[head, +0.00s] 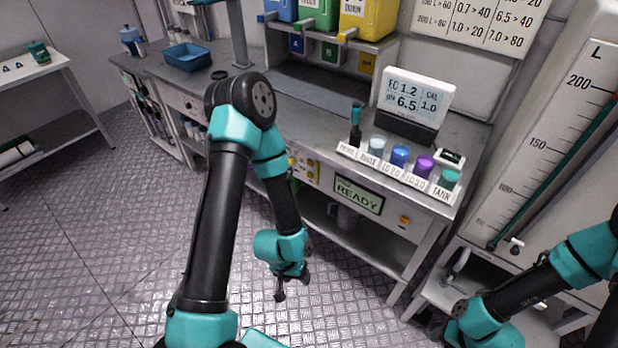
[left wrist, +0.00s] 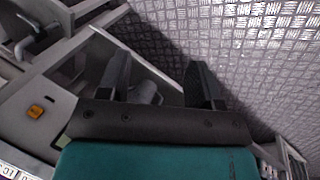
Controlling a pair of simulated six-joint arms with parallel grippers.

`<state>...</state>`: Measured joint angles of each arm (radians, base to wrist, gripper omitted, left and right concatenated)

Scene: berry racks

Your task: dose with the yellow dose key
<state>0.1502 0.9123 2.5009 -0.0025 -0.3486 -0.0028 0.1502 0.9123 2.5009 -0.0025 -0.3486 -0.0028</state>
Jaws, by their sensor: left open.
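A panel with small yellow parts (head: 304,168) shows on the bench front, just right of my left arm; its separate keys are too small to tell apart, and my arm may hide part of it. A green READY display (head: 358,195) is right of it, with an orange-yellow button (head: 404,221) further right. The button also shows in the left wrist view (left wrist: 35,111). My left gripper (head: 292,286) hangs over the floor in front of the bench, below and apart from the panel. It is open and empty, its fingers spread in the left wrist view (left wrist: 160,84). My right arm's end is at lower right; its jaws are unclear.
A rack of labelled cups (head: 398,172) and a meter screen (head: 417,95) stand on the bench. Yellow, green and blue jugs sit on the shelf above, the yellow jug (head: 368,18) rightmost. A scaled tank (head: 560,110) stands at right. The floor (head: 120,260) is clear.

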